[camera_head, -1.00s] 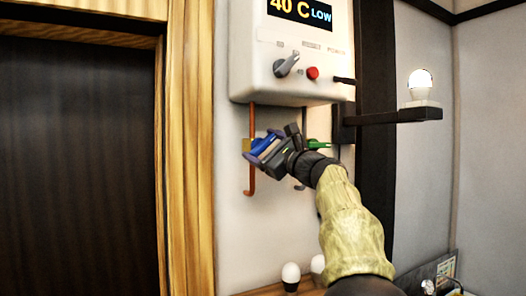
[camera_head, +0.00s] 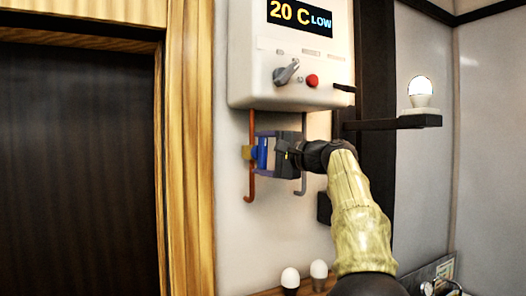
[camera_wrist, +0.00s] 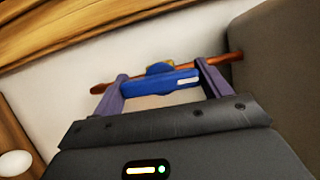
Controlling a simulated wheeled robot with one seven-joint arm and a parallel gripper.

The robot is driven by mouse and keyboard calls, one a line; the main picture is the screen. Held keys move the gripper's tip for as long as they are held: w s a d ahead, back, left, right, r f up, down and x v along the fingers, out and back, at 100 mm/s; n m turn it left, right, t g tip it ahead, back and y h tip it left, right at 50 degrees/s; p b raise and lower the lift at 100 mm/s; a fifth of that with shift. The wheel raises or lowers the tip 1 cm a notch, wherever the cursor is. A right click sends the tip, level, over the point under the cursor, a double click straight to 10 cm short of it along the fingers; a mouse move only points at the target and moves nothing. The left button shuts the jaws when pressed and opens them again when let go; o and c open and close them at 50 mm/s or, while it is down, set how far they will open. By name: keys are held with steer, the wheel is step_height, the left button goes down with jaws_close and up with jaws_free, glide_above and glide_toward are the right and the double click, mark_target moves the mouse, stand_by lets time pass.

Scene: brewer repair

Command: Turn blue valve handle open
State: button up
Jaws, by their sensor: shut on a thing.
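The blue valve handle (camera_head: 262,153) is on the copper pipe (camera_head: 251,185) below the white wall unit. It stands upright, along the pipe, in the head view. In the wrist view the handle (camera_wrist: 160,82) lies across between the two purple fingers, with the brass valve body just behind it. My gripper (camera_head: 265,154) is shut on the handle, reaching in from the right, and it also shows in the wrist view (camera_wrist: 160,87). The green valve handle is hidden behind my gripper and arm in the head view.
The white unit (camera_head: 290,90) reads "20 C LOW" and has a grey knob (camera_head: 286,72) and a red button (camera_head: 312,80). A dark shelf (camera_head: 395,121) with a bulb (camera_head: 420,90) juts out at right. Two more bulbs (camera_head: 290,277) stand below. A wooden frame (camera_head: 190,150) is at left.

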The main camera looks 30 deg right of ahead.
steer(key=shift+f+n, duration=0.2)
steer(key=shift+n, duration=0.1)
steer(key=o, duration=1)
steer(key=shift+r, duration=0.1)
steer(key=b+v, duration=0.2)
steer(key=v, duration=0.6)
steer(key=b+v, duration=0.3)
steer(key=v, duration=0.6)
steer(key=shift+s+d+r, duration=0.1)
steer(key=shift+s+r, duration=0.05)
steer(key=shift+r, duration=0.1)
